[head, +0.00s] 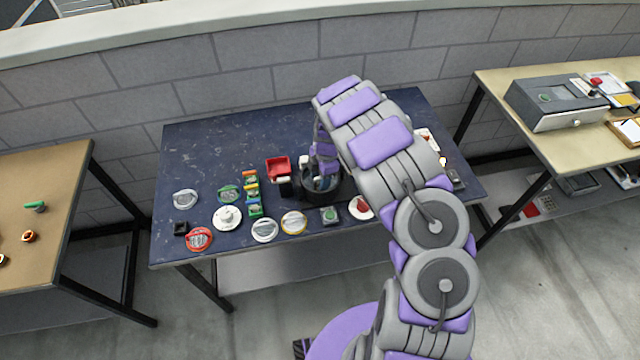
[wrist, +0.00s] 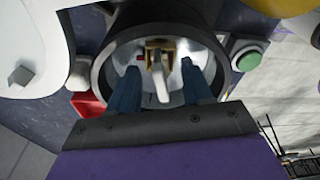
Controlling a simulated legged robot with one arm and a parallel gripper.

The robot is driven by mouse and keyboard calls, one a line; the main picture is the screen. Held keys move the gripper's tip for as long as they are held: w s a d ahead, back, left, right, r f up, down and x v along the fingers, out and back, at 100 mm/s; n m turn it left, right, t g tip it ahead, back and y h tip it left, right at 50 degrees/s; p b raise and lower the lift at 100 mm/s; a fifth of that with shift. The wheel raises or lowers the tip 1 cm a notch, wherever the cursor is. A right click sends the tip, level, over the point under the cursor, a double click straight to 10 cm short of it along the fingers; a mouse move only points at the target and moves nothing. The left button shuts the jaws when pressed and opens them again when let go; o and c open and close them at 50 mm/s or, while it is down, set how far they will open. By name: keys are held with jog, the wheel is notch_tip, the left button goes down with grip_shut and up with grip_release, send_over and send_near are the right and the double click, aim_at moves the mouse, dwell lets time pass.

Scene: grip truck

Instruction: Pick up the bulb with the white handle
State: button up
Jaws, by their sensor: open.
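My gripper (wrist: 159,70) is open, its two blue fingers reaching down into a round black housing (wrist: 105,73) with a shiny, light inside. A white handle (wrist: 161,88) on a brass-coloured base (wrist: 160,48) stands between the fingers, with visible gaps on both sides. I take it to be the bulb's handle, but the bulb itself cannot be made out. In the head view, my gripper (head: 322,183) is over the black housing (head: 335,193) on the dark blue table, and my arm partly covers it. The handle is not clear there.
A green button box (wrist: 246,55) stands close right of the housing, and a red tray (wrist: 86,104) at its left. On the blue table (head: 200,150) are several round dials and a red bin (head: 278,167). Wooden tables stand left (head: 60,165) and right (head: 520,90).

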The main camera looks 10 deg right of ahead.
grip_shut()
dwell(0.5)
